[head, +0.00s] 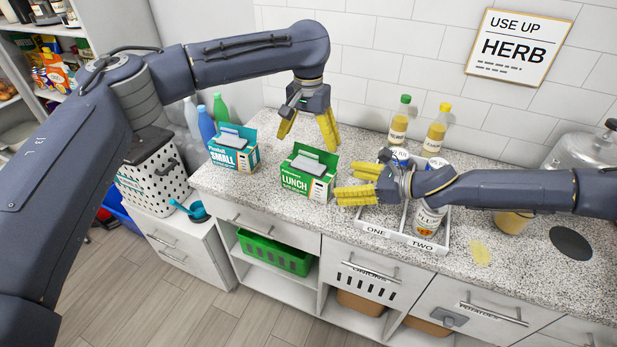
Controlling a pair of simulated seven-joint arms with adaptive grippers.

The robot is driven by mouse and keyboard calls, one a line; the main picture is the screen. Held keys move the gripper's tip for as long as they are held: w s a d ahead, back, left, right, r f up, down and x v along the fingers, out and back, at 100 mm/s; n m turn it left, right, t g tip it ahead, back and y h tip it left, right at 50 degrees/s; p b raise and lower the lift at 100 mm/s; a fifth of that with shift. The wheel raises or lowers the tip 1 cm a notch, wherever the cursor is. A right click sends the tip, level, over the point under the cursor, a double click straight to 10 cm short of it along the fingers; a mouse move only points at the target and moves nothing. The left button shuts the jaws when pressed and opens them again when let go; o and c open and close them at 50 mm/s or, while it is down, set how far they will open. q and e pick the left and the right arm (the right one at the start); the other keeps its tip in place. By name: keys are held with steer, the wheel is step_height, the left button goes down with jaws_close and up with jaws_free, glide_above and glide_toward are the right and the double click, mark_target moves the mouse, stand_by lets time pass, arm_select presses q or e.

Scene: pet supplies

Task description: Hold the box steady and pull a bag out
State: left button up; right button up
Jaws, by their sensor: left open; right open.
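A green box labelled LUNCH (306,182) stands upright near the counter's front edge, with a grey-white bag (315,162) showing at its open top. A blue box labelled SMALL (229,157) stands to its left, also with a bag (235,138) at its top. My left gripper (308,133) is open and empty, pointing down above and behind the green box. My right gripper (347,184) is open and empty, pointing left just right of the green box. I cannot tell whether its fingers touch the box.
A white tray (404,238) marked ONE and TWO, holding bottles, lies partly under my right arm. Two bottles (400,118) (436,130) stand by the wall. Blue and green bottles (206,122) stand behind the SMALL box. The speckled counter (262,205) is clear between the boxes.

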mark_target(318, 181)
steer(key=x, duration=0.9)
steer(key=shift+w+a, duration=0.1)
steer(key=shift+a, duration=0.05)
